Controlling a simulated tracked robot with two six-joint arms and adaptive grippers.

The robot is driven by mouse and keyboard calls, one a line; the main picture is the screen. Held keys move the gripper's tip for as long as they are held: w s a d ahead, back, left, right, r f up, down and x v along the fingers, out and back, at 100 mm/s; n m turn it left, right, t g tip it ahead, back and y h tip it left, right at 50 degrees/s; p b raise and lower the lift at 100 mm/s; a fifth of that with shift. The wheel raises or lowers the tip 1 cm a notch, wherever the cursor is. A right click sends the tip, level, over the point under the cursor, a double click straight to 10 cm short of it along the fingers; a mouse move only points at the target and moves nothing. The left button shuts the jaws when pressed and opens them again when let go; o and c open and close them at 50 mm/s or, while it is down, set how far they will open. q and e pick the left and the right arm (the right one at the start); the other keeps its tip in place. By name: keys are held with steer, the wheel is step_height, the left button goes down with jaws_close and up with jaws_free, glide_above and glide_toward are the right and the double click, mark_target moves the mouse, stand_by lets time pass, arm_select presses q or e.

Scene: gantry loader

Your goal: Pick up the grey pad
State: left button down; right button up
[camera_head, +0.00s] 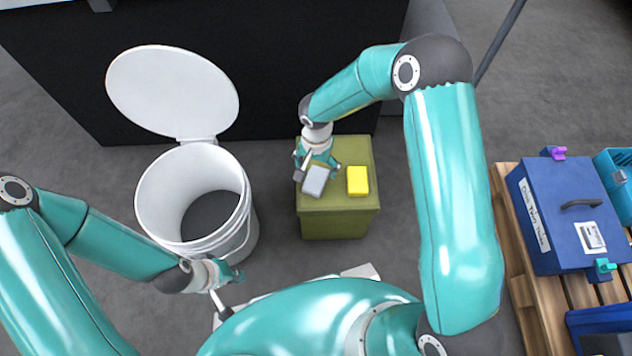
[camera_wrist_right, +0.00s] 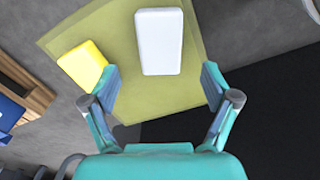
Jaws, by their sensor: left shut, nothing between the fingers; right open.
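The grey pad (camera_head: 316,180) lies on top of an olive-green box (camera_head: 338,222), toward its left side. In the right wrist view the pad (camera_wrist_right: 160,42) looks pale and lies ahead of the fingers, between their lines. My right gripper (camera_head: 318,166) is over the box, close behind the pad. Its two fingers (camera_wrist_right: 160,82) are spread apart, with nothing between them; the gap in height to the pad is hard to tell. My left gripper (camera_head: 238,277) is shut and empty, low beside the white bucket's front right side.
A yellow pad (camera_head: 357,181) lies on the box just right of the grey pad. An open white bucket (camera_head: 150,205) with its lid (camera_head: 172,88) raised stands to the left. A blue case (camera_head: 570,215) sits on a wooden pallet (camera_head: 507,215) at right. A black panel stands behind.

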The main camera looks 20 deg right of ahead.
mark_target(316, 179)
steer(key=shift+s+a+f+b, duration=0.1)
steer(key=shift+f+b, duration=0.45)
steer(key=shift+f, duration=0.85)
steer(key=shift+s+f+b, duration=0.1)
steer(key=shift+f+b, duration=0.4)
steer(key=shift+f, duration=0.85)
steer(key=c, duration=1.1)
steer(key=shift+r, duration=0.15)
step_height(316, 179, up, 20)
steer(key=p, duration=0.6)
